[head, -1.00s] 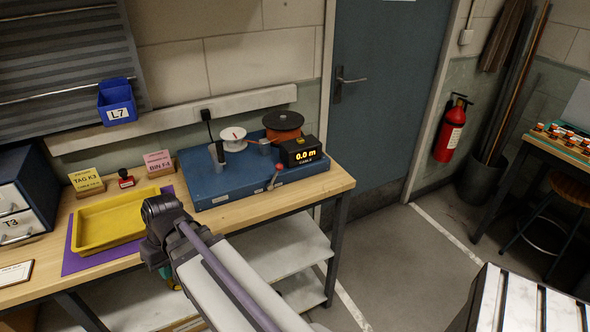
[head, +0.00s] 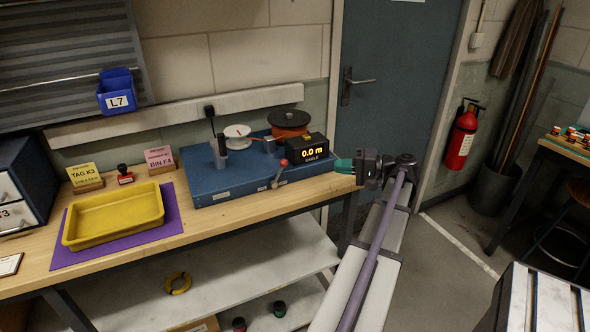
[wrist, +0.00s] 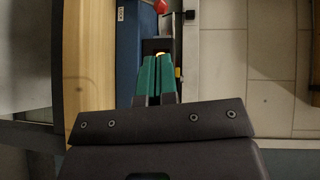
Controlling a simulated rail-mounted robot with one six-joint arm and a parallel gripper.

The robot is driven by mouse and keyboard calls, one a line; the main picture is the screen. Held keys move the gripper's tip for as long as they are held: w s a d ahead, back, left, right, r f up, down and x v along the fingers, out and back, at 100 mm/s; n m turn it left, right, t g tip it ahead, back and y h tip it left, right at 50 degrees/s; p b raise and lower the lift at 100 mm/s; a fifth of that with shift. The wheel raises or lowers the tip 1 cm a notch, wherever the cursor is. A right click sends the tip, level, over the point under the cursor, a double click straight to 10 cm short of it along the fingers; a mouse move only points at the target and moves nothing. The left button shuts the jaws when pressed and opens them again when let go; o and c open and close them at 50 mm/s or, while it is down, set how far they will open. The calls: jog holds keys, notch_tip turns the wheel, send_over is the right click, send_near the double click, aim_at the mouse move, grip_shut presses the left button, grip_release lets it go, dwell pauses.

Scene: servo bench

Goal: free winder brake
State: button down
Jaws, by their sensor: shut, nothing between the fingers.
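The winder (head: 232,185) is a blue machine at the right end of the wooden bench. It carries a white spool (head: 237,137), an orange spool (head: 289,122) and a black counter box (head: 304,152) reading 0.0 m. A lever with a red knob (head: 283,163) stands at its front; its red knob also shows at the top of the wrist view (wrist: 161,6). My gripper (head: 338,166) has green fingers, shut and empty, just right of the winder's right end. In the wrist view the shut fingers (wrist: 157,75) point toward the counter box, apart from the red knob.
A yellow tray (head: 115,215) lies on a purple mat (head: 176,219) left of the winder. Two tag cards and a red stamp (head: 125,174) stand behind it. A lower shelf (head: 230,262) holds a yellow ring (head: 178,283). A grey-blue door (head: 395,90) is behind my arm.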

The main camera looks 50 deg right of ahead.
aim_at(287, 162)
jog(key=shift+s+d+r, duration=0.1)
jog(key=shift+s+d, duration=0.05)
jog(key=shift+s, duration=0.1)
jog(key=b+x, duration=0.1)
jog(key=x, duration=1.3)
jog(key=shift+w+r, duration=0.1)
jog(key=shift+r, duration=0.15)
